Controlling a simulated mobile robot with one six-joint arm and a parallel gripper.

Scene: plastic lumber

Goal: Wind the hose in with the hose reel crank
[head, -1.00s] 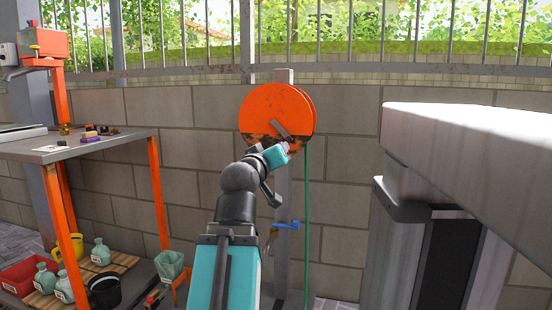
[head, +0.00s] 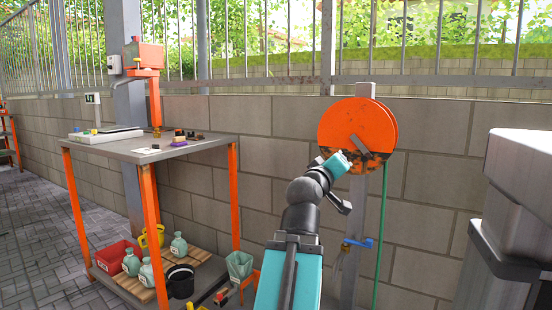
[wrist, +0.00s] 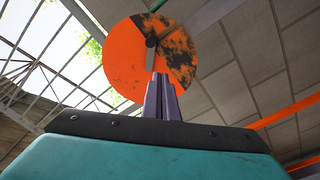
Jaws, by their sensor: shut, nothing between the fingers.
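The orange hose reel (head: 345,122), with dark worn patches, is mounted on a grey post against the block wall. Its dark crank (head: 359,145) slants down to the right across the reel's face; in the wrist view the crank (wrist: 151,40) shows near the reel's middle. The green hose (head: 383,215) hangs straight down from the reel's right side.
A blue-handled tap (head: 358,243) is on the post below the reel. A grey workbench (head: 125,152) with orange legs stands left; bottles, a red crate (head: 118,254) and a black bucket (head: 181,281) sit underneath. A large grey block (head: 515,210) stands close at right.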

